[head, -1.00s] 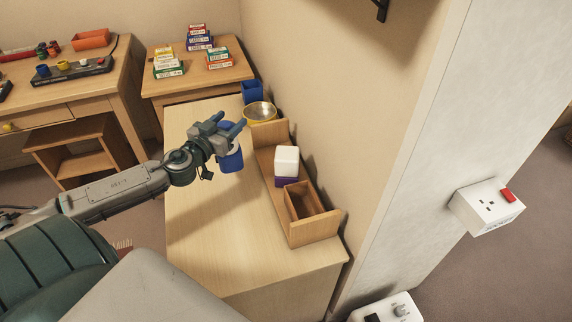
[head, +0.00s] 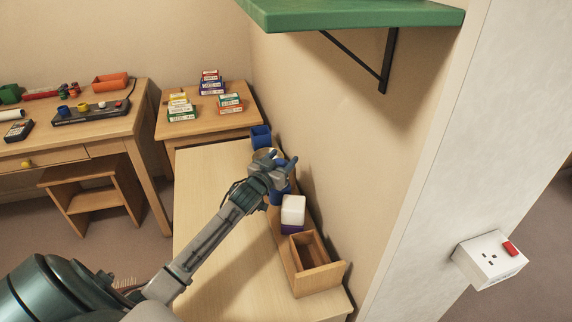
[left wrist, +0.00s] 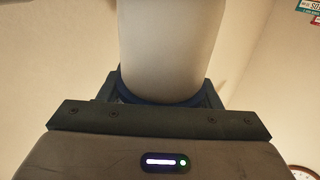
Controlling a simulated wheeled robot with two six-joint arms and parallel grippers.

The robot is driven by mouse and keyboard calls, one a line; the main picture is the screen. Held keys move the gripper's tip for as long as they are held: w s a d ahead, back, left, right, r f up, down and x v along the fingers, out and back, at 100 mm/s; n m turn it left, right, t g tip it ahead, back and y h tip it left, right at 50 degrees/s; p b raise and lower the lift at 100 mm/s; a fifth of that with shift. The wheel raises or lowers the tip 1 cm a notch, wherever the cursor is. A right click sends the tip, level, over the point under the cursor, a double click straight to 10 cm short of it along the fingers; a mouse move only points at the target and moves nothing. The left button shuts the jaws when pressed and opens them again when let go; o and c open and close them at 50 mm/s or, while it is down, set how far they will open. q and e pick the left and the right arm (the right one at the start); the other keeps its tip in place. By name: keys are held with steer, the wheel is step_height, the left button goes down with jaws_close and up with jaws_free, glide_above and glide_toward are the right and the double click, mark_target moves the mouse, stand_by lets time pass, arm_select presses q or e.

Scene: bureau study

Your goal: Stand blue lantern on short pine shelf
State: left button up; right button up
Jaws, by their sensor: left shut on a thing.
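My left gripper (head: 281,164) is shut on the blue lantern (head: 281,195), which is partly hidden by the gripper. In the left wrist view, the lantern's pale body (left wrist: 170,45) rises between the jaws, with a dark blue band at its lower end. The short pine shelf (head: 322,281) lies along the wall on the pale desk. The gripper and lantern are over or beside the shelf's far end; I cannot tell whether the lantern touches it. My right gripper is not in view.
A white-and-purple block (head: 293,211) and an open wooden box (head: 311,250) occupy the shelf's middle and near end. A green wall shelf (head: 350,14) overhangs above. The desk's left side (head: 205,190) is clear.

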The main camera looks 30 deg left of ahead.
arm_select(q)
steer(key=shift+w+d, duration=0.25)
steer(key=shift+w, duration=0.25)
steer(key=shift+w+d+f, duration=0.1)
steer(key=shift+w+f, duration=0.15)
step_height(320, 180, down, 3)
steer(key=shift+r, duration=0.15)
steer(key=shift+f, duration=0.25)
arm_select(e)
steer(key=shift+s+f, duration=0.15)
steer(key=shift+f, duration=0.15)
arm_select(q)
steer(key=o, duration=1.7)
steer(key=shift+s, duration=0.1)
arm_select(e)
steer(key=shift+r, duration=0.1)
